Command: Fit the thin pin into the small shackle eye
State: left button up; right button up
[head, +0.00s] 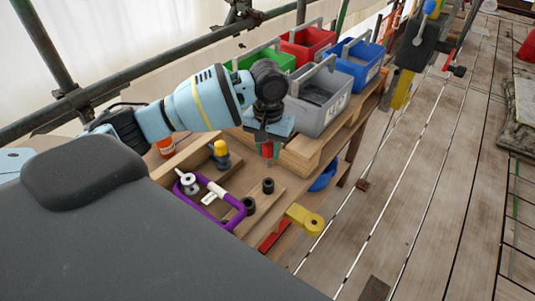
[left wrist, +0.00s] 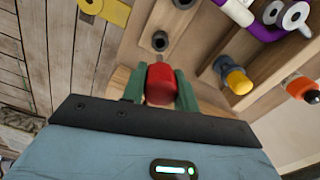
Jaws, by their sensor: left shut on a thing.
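My left gripper (head: 267,151) is shut on a red piece (left wrist: 160,84), held between green fingers (left wrist: 134,84). The red piece looks like a pin's head; a small grey tip shows beyond it, and I cannot make out the rest of its shaft. It is above the wooden bench, apart from the purple shackle (head: 222,224). The shackle lies to the lower left in the head view and at the top right in the left wrist view (left wrist: 262,30). I cannot tell which eye is the small one. My right gripper is not in view.
Two dark round sockets (head: 268,186) (head: 248,205) stand on the board beside the shackle. A yellow-capped piece (head: 220,148) and an orange container (head: 166,147) are left of the gripper. Grey (head: 320,100), green, red and blue bins stand behind. A yellow bracket (head: 305,219) juts from the front edge.

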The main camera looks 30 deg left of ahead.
pick_arm(q)
jog(key=s+d+r+m, duration=0.2)
jog(key=s+d, duration=0.6)
jog(key=s, duration=0.2)
jog(key=shift+s+d, duration=0.15)
